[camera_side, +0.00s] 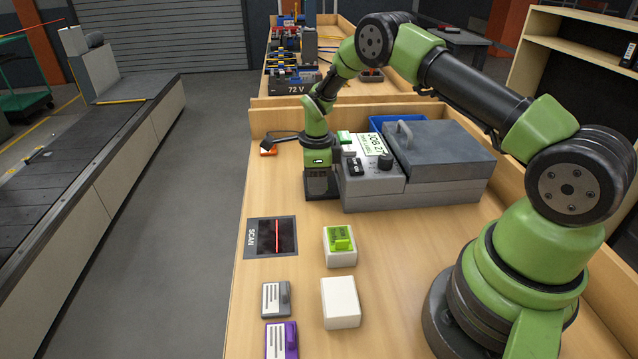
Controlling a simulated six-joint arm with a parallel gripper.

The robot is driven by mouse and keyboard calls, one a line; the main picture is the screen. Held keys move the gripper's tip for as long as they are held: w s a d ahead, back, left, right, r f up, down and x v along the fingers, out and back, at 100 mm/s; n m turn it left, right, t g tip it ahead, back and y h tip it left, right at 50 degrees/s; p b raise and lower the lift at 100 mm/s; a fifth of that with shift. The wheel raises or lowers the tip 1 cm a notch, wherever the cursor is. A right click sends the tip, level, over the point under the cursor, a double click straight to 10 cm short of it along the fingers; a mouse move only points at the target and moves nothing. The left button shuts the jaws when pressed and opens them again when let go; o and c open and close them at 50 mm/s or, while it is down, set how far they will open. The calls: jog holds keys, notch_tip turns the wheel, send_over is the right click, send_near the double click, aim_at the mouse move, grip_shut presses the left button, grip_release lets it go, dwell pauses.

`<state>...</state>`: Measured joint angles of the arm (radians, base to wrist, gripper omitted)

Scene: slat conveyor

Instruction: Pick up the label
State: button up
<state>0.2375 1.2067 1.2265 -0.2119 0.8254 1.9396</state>
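Several label-like pieces with raised tabs are in view. A grey one (275,299) with a white printed face lies flat at the front left of the bench. A purple one (281,341) lies just below it. A bright green one (340,239) sits on top of a white box (340,258). My gripper (319,190) points down beside the left end of a grey machine, well behind these pieces. Its dark fingers are seen edge-on, so I cannot tell whether they are open or hold anything.
The grey machine (440,188) has a screen (372,144) reading "JOB 27" and smaller text. A black SCAN pad (271,238) with a red line lies at the left. A bare white box (340,302) stands in front. A slat conveyor (75,150) runs beyond the aisle.

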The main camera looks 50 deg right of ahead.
jog(key=shift+c, duration=0.4)
grip_shut()
jog(key=shift+r, duration=0.1)
